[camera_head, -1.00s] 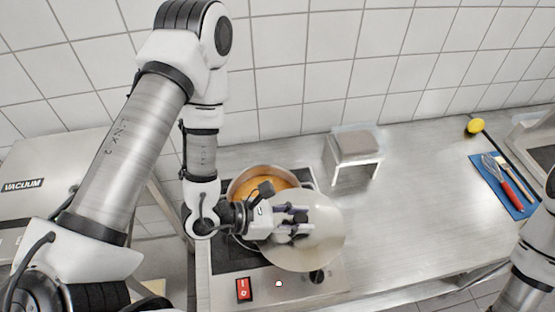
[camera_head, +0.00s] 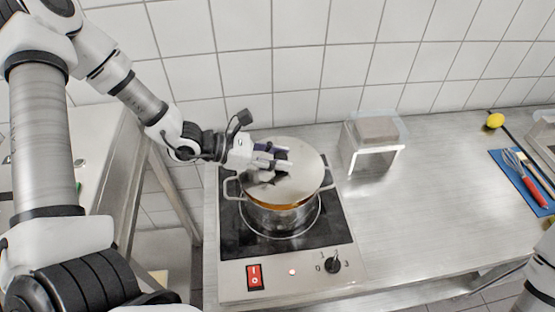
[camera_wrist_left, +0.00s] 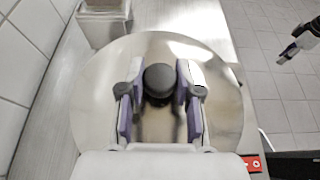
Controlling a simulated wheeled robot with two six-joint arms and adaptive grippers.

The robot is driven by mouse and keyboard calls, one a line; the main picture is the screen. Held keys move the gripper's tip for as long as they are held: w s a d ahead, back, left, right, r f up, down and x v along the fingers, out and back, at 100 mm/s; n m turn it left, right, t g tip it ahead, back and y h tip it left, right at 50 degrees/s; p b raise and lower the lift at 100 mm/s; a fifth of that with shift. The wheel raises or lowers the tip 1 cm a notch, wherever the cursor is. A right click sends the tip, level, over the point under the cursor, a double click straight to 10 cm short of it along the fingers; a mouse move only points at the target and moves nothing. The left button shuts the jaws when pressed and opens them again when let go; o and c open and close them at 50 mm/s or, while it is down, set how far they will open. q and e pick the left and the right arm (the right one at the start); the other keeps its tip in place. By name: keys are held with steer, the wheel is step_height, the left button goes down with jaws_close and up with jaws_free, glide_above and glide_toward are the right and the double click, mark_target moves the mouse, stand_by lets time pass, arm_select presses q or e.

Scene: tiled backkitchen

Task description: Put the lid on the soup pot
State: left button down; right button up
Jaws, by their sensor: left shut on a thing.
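The round steel lid (camera_head: 306,163) is over the soup pot (camera_head: 283,218), which stands on the hob. My left gripper (camera_head: 279,166) is shut on the lid's dark knob. In the left wrist view, the gripper's fingers (camera_wrist_left: 160,76) stand on either side of the knob (camera_wrist_left: 158,82), with the lid (camera_wrist_left: 100,95) spread out below. A sliver of orange soup (camera_head: 290,205) shows between the lid's front edge and the pot, so the lid is not flush there. The pot's back rim is hidden. My right gripper (camera_wrist_left: 294,42) is small at the upper right of the wrist view.
The black hob (camera_head: 240,238) has a red switch (camera_head: 255,277) and a dial (camera_head: 332,265) in front. A small stand with a box (camera_head: 375,140) is right of the pot. A blue mat with utensils (camera_head: 510,172) and a lemon (camera_head: 495,120) lie far right. The counter between is clear.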

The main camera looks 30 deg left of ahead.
arm_select(q)
step_height(320, 180, down, 4)
steer(key=shift+w+r+p, duration=0.15)
steer(key=shift+r+p, duration=0.1)
steer(key=shift+p, duration=0.1)
steer(key=c, duration=0.8)
jaws_free()
steer(key=shift+a, duration=0.1)
